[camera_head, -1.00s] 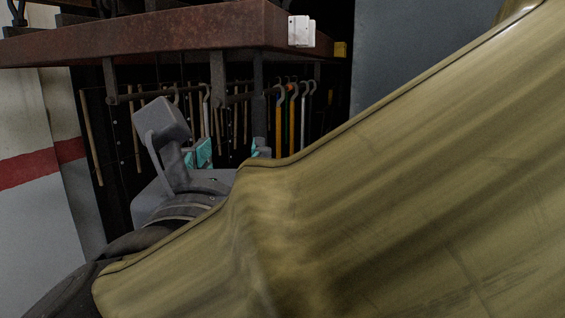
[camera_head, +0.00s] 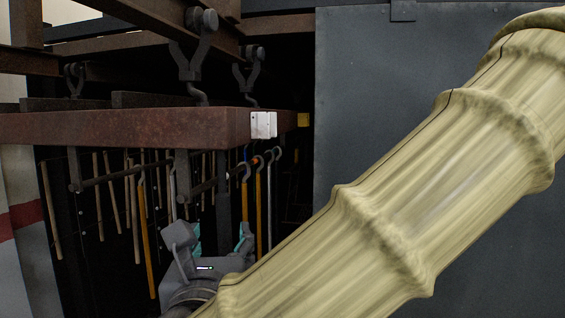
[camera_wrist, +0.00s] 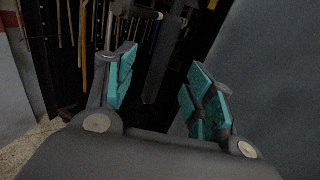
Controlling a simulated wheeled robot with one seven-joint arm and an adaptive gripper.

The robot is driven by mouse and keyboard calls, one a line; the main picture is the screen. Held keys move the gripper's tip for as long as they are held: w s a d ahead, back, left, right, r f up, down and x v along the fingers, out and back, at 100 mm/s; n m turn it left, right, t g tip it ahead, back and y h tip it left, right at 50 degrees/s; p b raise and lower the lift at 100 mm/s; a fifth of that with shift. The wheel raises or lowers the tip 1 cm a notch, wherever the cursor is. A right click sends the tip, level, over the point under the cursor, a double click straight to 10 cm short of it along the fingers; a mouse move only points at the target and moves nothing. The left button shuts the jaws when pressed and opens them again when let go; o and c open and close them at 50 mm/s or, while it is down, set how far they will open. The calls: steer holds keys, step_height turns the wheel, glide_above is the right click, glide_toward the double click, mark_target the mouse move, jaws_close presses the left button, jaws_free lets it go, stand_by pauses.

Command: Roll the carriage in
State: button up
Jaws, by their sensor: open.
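The carriage is a rusty red-brown frame (camera_head: 130,128) that hangs in the head view from dark forked wheel hangers (camera_head: 195,60) under an overhead beam. A white block (camera_head: 263,124) sits at its front right corner. A dark upright bar (camera_head: 224,190) hangs below that end. My gripper (camera_head: 220,242) is low in the picture, below the carriage, with its teal-padded fingers apart. In the wrist view my gripper (camera_wrist: 160,92) is open. A dark hanging bar (camera_wrist: 163,62) shows between and beyond the fingers; whether it touches them I cannot tell.
Several long-handled tools (camera_head: 150,240) hang in the dark bay under the carriage. A grey panel (camera_head: 370,110) stands at the right of the bay. A white wall with a red band (camera_head: 20,215) is at the left.

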mark_target(224, 230)
steer(key=shift+w+p, duration=0.4)
steer(key=shift+w, duration=0.65)
steer(key=shift+w+f, duration=0.1)
steer(key=shift+w, duration=0.05)
steer(key=shift+w+b, duration=0.1)
steer(key=shift+b, duration=0.2)
steer(key=shift+w+b, duration=0.4)
steer(key=shift+w, duration=0.85)
jaws_close()
